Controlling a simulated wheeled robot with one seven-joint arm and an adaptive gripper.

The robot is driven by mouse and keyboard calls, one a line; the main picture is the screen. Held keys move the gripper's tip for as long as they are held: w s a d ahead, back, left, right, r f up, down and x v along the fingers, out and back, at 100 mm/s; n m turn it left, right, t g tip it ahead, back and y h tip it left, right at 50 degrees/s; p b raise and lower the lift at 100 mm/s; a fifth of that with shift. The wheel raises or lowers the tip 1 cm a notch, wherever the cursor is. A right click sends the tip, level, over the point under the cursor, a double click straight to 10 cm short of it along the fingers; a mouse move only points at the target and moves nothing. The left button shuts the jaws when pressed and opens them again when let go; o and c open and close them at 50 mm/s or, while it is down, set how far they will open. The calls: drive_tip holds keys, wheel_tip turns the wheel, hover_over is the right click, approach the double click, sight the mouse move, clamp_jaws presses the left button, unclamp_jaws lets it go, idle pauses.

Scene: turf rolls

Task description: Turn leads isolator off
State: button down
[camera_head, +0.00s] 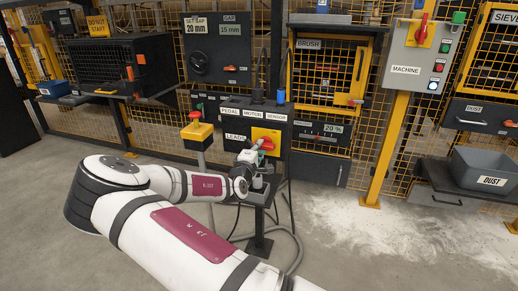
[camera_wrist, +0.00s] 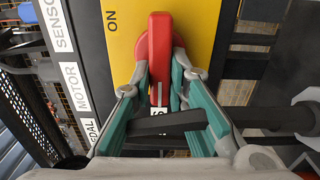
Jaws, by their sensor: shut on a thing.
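The leads isolator is a red rotary handle (camera_head: 267,145) on a yellow plate (camera_head: 272,133) on the dark control box, right of the white LEADS label (camera_head: 234,136). In the wrist view the red handle (camera_wrist: 159,50) lies along the picture's upright, with the word ON on the yellow plate (camera_wrist: 120,45) to its left. My gripper (camera_wrist: 160,82) has its two teal fingers shut on the handle's near part, one on each side. In the head view my gripper (camera_head: 254,158) is at the box front. The fingers hide part of the plate, and no OFF mark is readable.
PEDAL, MOTOR and SENSOR labels (camera_head: 253,115) run along the box top. A red emergency button on a yellow housing (camera_head: 196,130) stands left of it on a post. Cables hang below and beside the box. The MACHINE panel (camera_head: 420,55) is at the right. The foreground floor is open.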

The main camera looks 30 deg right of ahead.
drive_tip(key=shift+f, duration=0.1)
drive_tip(key=c, duration=1.6)
unclamp_jaws()
drive_tip(key=shift+o, duration=0.2)
drive_tip(key=shift+a, duration=0.1)
drive_tip(key=v, duration=1.2)
